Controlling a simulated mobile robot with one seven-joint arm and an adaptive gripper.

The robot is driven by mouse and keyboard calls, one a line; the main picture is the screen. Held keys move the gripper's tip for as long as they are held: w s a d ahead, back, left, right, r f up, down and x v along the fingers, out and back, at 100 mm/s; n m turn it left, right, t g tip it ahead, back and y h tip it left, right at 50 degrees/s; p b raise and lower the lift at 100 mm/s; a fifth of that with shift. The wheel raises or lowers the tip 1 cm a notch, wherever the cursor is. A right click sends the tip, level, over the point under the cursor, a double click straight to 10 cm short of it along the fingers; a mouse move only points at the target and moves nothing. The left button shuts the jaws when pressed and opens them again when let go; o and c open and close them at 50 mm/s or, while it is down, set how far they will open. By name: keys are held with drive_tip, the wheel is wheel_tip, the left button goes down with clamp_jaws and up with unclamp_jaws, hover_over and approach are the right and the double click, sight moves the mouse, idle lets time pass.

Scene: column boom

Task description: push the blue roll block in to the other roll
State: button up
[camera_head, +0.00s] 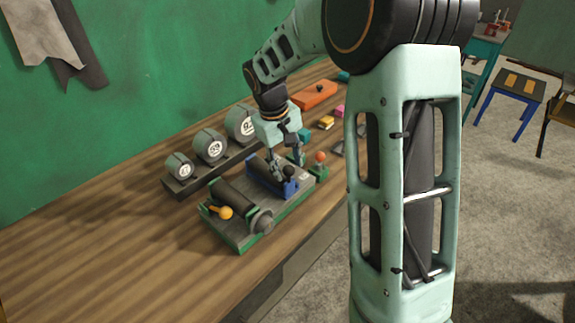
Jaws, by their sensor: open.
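The blue roll block (291,188) sits on the right half of a grey and green base (240,242) on the wooden bench. It carries a dark roll. The other roll (232,195), also dark, lies to its left on the same base, with a visible gap between them. My gripper (281,172) points down at the blue block, with its fingers at or just above the block. The fingers are small here, and I cannot tell whether they touch it. Nothing is seen held in them.
An orange-handled lever (222,212) and a grey round knob (262,221) are at the base's near left. A red-orange knob (320,157) stands to the right. Several numbered grey cylinders (210,146) stand behind. The bench (90,260) is clear at left.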

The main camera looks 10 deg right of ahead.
drive_tip(key=shift+f, duration=0.45)
drive_tip(key=shift+c, duration=0.3)
clamp_jaws()
